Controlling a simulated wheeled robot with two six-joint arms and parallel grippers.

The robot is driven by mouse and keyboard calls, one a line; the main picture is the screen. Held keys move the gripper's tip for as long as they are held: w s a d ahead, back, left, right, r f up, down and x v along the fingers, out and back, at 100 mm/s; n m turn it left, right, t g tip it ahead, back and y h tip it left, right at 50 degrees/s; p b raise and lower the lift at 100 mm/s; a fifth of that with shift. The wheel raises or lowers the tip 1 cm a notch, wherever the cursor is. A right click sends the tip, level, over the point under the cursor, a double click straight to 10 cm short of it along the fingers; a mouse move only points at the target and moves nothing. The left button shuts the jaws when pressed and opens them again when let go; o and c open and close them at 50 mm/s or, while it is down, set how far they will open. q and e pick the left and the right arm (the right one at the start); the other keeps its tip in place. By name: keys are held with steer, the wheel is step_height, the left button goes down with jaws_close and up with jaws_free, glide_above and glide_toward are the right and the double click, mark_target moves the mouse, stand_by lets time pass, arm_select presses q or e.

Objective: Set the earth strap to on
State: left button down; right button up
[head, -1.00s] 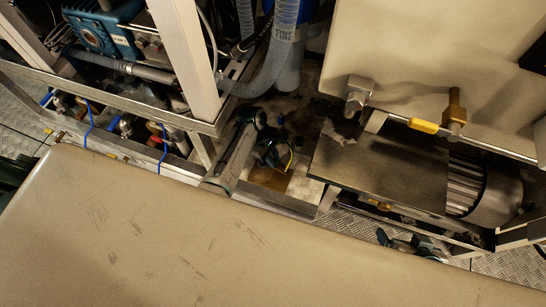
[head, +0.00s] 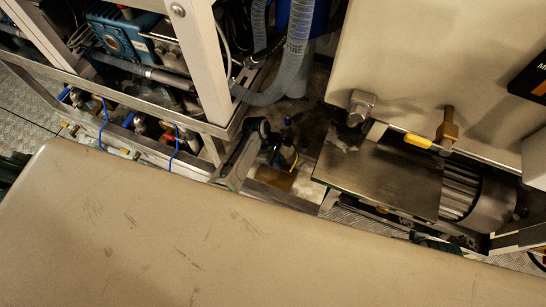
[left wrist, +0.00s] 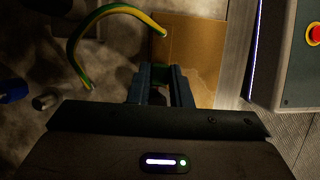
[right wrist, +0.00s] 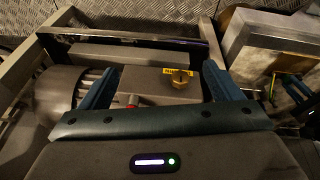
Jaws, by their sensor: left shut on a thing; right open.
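The earth strap is a green-and-yellow cable (left wrist: 78,42) that arches over the upper left of the left wrist view, with one end near a brass-coloured plate (left wrist: 190,30). In the head view a bit of its yellow (head: 293,161) shows beside my left gripper (head: 278,152), above the plate (head: 275,178). My right gripper (right wrist: 160,88) is open and empty.
A framed rack with a blue pump (head: 120,30) stands left. A grey box with a red button (left wrist: 314,34) is right of my left gripper.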

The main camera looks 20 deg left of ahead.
arm_select(q)
steer(key=c, duration=1.3)
jaws_free()
steer(key=shift+a+r, duration=0.15)
steer(key=shift+r, duration=0.2)
steer(key=p+v, duration=0.1)
steer(key=v, duration=0.5)
steer(key=shift+a+r+p, duration=0.15)
steer(key=shift+r+p, duration=0.2)
arm_select(e)
step_height(320, 180, down, 6)
steer(key=shift+w+d, duration=0.25)
